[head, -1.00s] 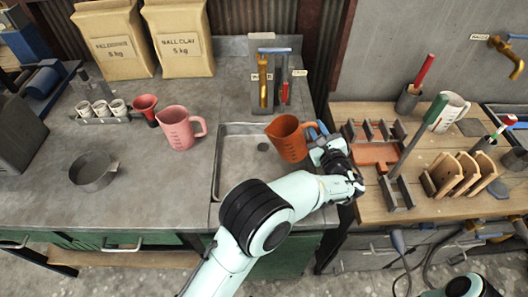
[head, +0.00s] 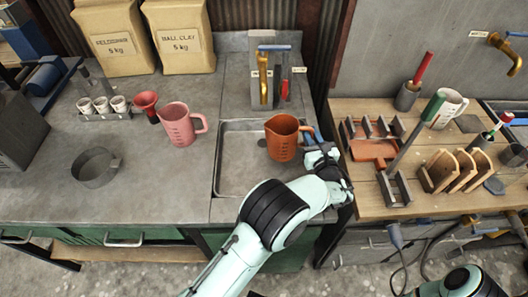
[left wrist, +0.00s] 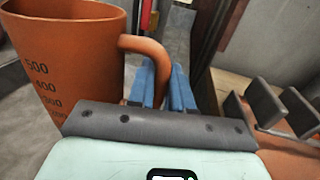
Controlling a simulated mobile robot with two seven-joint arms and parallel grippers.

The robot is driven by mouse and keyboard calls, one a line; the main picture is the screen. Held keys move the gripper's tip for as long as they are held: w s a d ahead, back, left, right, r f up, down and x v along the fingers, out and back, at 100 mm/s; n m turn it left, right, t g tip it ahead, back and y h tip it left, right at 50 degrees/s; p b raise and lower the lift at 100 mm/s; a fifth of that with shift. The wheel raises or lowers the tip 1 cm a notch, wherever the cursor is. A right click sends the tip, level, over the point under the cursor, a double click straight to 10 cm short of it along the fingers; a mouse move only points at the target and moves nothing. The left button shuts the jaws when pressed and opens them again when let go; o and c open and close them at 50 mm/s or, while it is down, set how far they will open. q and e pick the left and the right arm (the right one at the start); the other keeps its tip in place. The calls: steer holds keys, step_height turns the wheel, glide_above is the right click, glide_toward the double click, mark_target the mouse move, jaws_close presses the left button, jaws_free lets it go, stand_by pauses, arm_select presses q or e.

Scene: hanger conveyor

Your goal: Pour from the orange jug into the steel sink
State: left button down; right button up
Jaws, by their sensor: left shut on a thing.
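The orange jug (head: 281,142) is upright above the right part of the steel sink (head: 236,180). My left gripper (head: 314,137) is at the jug's right side, shut on its handle. In the left wrist view the blue fingers (left wrist: 163,88) lie on either side of the handle, and the jug (left wrist: 75,60) shows its measuring marks. Its contents cannot be seen. The jug and my arm hide part of the sink's right side. My right gripper is out of view.
A pink jug (head: 178,127) stands left of the sink, near a red funnel (head: 147,104) and a grey pan (head: 95,167). A brass tap (head: 263,82) stands behind the sink. A wooden bench (head: 365,205) with racks is at the right.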

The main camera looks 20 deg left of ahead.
arm_select(q)
steer(key=shift+r+p, duration=1.05)
steer(key=shift+r, duration=0.55)
steer(key=shift+f, duration=0.1)
